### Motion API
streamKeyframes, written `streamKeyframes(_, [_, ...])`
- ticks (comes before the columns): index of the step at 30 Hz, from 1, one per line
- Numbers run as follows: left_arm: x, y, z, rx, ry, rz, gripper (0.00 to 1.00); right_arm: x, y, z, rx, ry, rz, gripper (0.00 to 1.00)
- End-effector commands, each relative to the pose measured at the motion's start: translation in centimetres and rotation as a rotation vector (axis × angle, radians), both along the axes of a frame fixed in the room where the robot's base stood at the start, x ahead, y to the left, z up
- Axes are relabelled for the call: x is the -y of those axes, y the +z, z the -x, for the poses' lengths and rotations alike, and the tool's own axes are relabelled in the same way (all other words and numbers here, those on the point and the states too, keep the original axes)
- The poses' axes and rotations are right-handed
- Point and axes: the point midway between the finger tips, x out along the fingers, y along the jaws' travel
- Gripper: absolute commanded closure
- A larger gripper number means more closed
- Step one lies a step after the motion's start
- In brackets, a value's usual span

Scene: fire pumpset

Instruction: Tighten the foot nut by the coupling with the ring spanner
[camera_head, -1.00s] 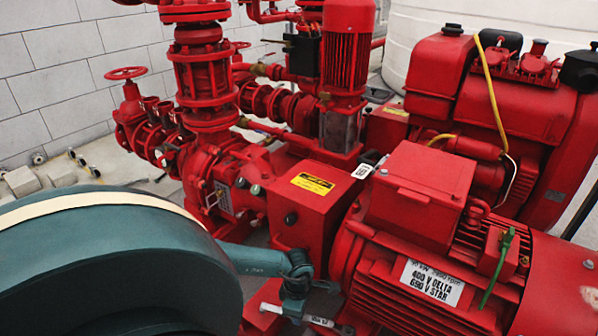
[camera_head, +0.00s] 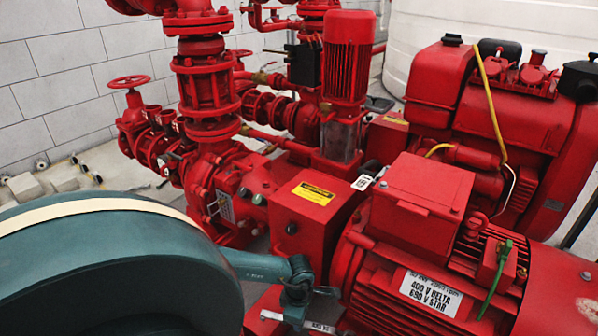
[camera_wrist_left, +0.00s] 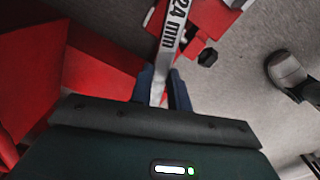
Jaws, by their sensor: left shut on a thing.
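My left gripper (camera_head: 298,310) is low beside the red motor (camera_head: 430,265), at the bottom of the head view. It is shut on the ring spanner (camera_head: 322,327), whose pale shaft shows on both sides of the fingers. In the left wrist view the spanner (camera_wrist_left: 172,38), marked "24 mm", stands between the blue fingertips (camera_wrist_left: 164,88) and runs out of the top edge. A dark hexagonal nut (camera_wrist_left: 208,57) shows just right of the spanner, apart from it in the picture. The spanner's ring end is out of that view. My right gripper is not in view.
A red box-shaped guard (camera_head: 310,210) with a yellow label stands between pump and motor, close behind the gripper. Red metal (camera_wrist_left: 95,75) lies left of the spanner in the wrist view. Grey floor (camera_wrist_left: 250,110) is open to the right, with a rounded grey object (camera_wrist_left: 287,70).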

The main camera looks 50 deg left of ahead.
Motion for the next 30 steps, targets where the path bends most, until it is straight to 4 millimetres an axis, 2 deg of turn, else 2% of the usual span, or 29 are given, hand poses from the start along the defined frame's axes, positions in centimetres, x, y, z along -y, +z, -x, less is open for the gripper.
streamKeyframes(18, [0.0,3.4,-0.1,0.002,0.001,-0.001,1.00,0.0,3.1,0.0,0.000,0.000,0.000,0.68])
streamKeyframes(30, [0.0,3.5,-0.1,0.001,0.001,0.000,1.00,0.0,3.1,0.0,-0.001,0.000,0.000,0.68])
